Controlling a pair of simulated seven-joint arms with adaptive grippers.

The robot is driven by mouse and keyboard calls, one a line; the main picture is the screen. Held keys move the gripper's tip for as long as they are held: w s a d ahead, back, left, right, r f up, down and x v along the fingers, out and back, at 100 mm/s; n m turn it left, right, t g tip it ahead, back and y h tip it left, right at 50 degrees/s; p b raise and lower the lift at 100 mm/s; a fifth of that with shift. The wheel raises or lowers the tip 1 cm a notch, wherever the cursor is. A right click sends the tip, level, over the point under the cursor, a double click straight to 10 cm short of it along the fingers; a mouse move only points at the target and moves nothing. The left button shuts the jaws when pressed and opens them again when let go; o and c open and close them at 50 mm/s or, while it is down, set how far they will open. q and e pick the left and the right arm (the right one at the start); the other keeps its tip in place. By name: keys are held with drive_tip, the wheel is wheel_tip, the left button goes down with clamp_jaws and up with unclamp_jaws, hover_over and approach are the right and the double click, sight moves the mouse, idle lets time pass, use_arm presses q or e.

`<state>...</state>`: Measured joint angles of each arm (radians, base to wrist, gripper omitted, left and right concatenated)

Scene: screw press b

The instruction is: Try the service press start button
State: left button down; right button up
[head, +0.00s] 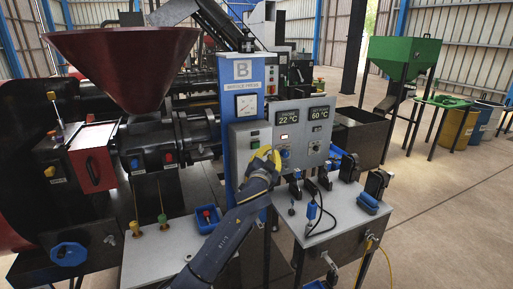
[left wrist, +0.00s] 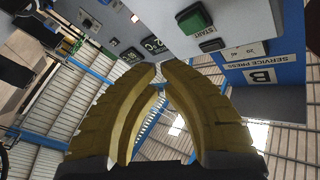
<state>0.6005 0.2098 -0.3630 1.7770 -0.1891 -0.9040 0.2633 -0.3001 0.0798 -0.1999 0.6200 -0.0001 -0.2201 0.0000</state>
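The service press panel is a blue post (head: 228,150) with a white B sign (head: 243,71) and a dial gauge (head: 246,105). A grey box on the post carries a green start button (head: 254,143). In the left wrist view the green button (left wrist: 194,18) sits at the top right, beside the word START, with a second green piece (left wrist: 212,45) near it. My left gripper (head: 266,157) is just below and right of the button in the head view. My right gripper is out of view.
A grey control cabinet (head: 290,140) with displays reading 22 °C and 60 °C stands right of the post. A bench (head: 322,222) with black tools and a blue-handled item is in front of it. A red hopper (head: 125,65) rises at left. Open floor (head: 440,215) lies at right.

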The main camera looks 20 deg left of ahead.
use_arm(q)
drive_tip(key=shift+w+a, duration=1.2)
drive_tip(key=shift+w, duration=0.2)
drive_tip(key=shift+w+a, duration=0.6)
drive_tip(key=shift+w, duration=0.05)
idle(1.8)
drive_tip(key=shift+s+d, duration=0.1)
idle(0.3)
drive_tip(key=shift+s+d, duration=0.5)
drive_tip(key=shift+s, duration=0.05)
drive_tip(key=shift+s+d, duration=1.65)
drive_tip(key=shift+s, duration=0.25)
idle(1.3)
